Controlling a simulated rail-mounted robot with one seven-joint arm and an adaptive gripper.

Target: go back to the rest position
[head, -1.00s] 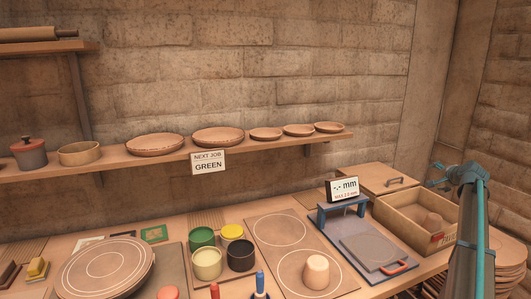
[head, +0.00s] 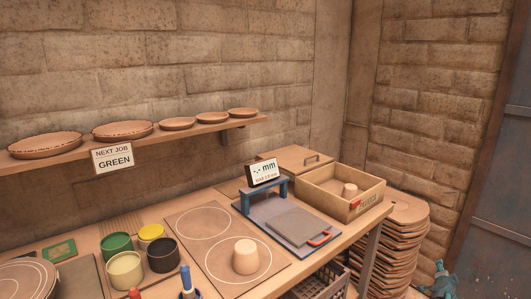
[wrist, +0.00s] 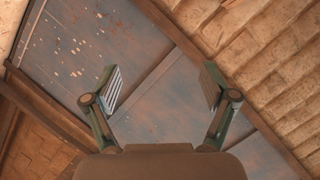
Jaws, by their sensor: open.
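My gripper (wrist: 160,92) is open and empty in the wrist view, its two fingers spread wide in front of a grey metal door and the brick wall. In the head view only a small teal part of my arm shows at the lower right, beside the stack of boards. The fingers are not clear there. Nothing is between the fingers, and no object touches them.
The workbench (head: 338,243) holds paint pots (head: 125,272), a pale cup (head: 246,256) on a board, a blue gauge (head: 265,190) and a wooden box (head: 340,190). A stack of boards (head: 405,240) stands right of the bench. A shelf (head: 180,133) with bowls hangs above.

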